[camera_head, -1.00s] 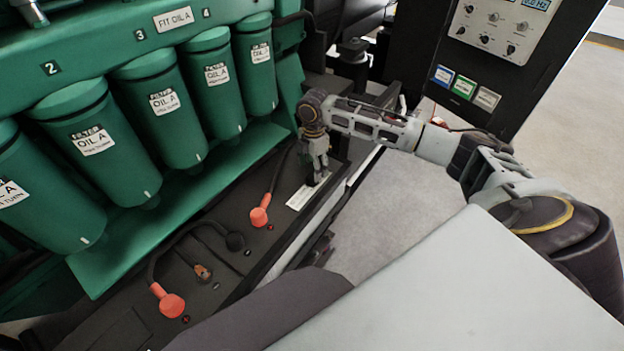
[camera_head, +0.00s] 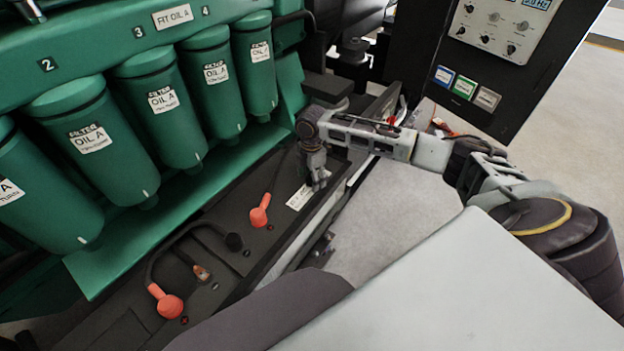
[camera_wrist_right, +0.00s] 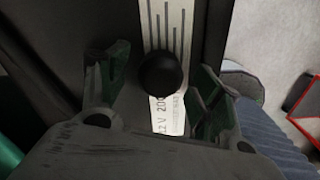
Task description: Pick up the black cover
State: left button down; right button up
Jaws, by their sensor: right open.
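A round black cover (camera_wrist_right: 160,75) shows in the right wrist view, in front of a white printed label (camera_wrist_right: 178,25). My right gripper (camera_wrist_right: 160,90) is open, with one finger to each side of the cover; I see no clear contact. In the head view my right gripper (camera_head: 319,180) points down beside the same label (camera_head: 299,198) on the dark battery top, and the cover there is not clearly visible. Another black cap (camera_head: 234,242) sits nearer, on a cable. My left gripper is not in view.
Red terminal covers (camera_head: 260,213) and (camera_head: 168,304) sit on the dark battery top, with cables. A bare terminal (camera_head: 201,273) lies between them. Green oil filters (camera_head: 179,128) line the left. A black control panel (camera_head: 480,85) stands at the back right.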

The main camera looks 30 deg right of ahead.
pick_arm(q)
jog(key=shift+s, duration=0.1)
pick_arm(e)
jog(key=c, duration=0.9)
jog(key=shift+r, duration=0.1)
